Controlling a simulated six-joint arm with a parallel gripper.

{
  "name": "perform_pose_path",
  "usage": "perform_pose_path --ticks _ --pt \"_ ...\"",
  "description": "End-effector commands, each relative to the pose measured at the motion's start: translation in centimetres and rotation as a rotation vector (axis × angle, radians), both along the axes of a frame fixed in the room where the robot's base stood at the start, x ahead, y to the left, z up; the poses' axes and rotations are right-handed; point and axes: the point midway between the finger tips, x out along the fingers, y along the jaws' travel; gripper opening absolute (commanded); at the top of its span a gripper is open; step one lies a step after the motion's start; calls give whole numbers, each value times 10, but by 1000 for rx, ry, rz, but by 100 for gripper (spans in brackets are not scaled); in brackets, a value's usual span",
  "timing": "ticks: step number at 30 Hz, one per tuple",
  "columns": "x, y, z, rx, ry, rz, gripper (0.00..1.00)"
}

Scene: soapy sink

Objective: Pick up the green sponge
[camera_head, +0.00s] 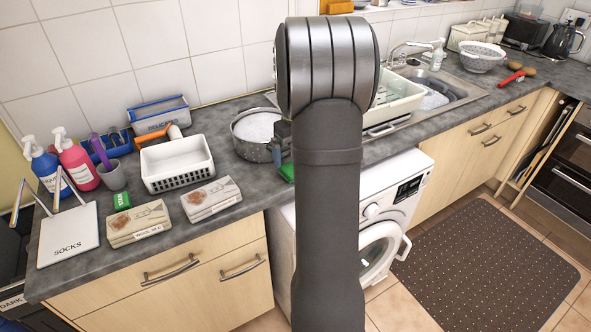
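A green item (287,171), which looks like the green sponge, lies on the grey counter just right of and in front of a metal pot. Its right part is hidden behind my arm. A grey piece at the end of my arm, seemingly part of my gripper (281,136), shows at the arm's left edge, above the green item and beside the pot. The fingers are hidden by the arm, so I cannot see whether they are open or touch anything.
The pot (257,152) with whitish foam stands close left of the green item. A white basket (177,163), two boxes (138,223) and a small green pack (122,201) are further left. A dish rack (398,101) and the sink (440,90) are to the right.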

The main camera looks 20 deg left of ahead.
Motion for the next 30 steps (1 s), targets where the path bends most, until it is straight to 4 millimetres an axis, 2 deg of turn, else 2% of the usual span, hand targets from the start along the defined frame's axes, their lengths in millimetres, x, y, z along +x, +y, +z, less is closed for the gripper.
perform_pose_path --ticks 9,18,20,25,30 --pt "6 1 -44 -1 2 -1 100" --pt "6 1 -49 0 0 -1 100" --pt "6 1 -49 0 0 -1 90" --pt "6 1 -49 0 0 -1 57" --pt "6 1 -49 0 0 -1 55"
